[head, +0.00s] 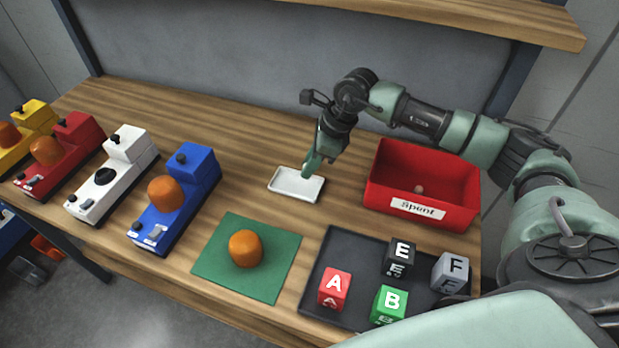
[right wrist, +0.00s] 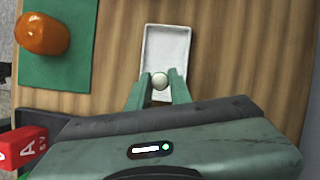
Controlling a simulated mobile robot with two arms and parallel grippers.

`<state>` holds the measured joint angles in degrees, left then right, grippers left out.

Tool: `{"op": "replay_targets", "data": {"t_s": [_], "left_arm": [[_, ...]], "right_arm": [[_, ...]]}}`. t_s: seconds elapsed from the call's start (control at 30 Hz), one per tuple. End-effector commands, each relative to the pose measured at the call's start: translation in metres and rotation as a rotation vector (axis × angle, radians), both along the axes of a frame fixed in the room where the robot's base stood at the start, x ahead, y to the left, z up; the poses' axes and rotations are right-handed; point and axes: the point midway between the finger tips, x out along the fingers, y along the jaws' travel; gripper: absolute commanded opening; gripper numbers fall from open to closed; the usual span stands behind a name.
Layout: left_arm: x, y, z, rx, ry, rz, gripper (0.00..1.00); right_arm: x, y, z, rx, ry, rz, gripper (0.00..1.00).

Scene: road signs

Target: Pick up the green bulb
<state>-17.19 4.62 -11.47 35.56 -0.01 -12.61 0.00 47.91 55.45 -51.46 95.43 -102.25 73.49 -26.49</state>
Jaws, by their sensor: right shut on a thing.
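My right gripper (head: 309,174) reaches down over the white tray (head: 284,191) in the middle of the table. In the right wrist view, its two fingers (right wrist: 160,84) are shut on a small round bulb (right wrist: 160,79). The bulb looks pale, almost white, and its green colour cannot be made out. The tray (right wrist: 181,40) lies just beyond and under the fingertips; I cannot tell whether the bulb touches it. In the head view the fingers hide the bulb. My left gripper is not in view.
A red bin labelled Spent (head: 380,195) stands right of the tray, with a small bulb inside. A dark tray (head: 335,255) holds lettered cubes. A green mat (head: 213,262) bears an orange dome (head: 246,249). Blue (head: 200,175), white (head: 125,150), red and yellow units stand left.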

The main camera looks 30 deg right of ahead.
Motion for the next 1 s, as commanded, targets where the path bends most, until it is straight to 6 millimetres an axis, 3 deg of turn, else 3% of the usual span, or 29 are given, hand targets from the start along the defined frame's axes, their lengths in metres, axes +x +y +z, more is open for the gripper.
{"op": "replay_targets", "data": {"t_s": [0.3, 0.5, 0.7, 1.0], "left_arm": [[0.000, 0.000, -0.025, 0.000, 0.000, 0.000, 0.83], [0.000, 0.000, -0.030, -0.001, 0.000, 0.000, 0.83], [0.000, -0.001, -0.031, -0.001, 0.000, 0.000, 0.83], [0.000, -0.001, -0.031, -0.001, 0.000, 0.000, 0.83]], "right_arm": [[0.001, 0.000, 0.091, 0.001, -0.008, 0.000, 0.00], [0.001, 0.000, 0.129, 0.000, -0.004, 0.000, 0.00], [0.000, 0.000, 0.145, 0.000, 0.000, -0.001, 0.00], [0.000, 0.000, 0.146, 0.000, 0.000, -0.001, 0.00]]}}
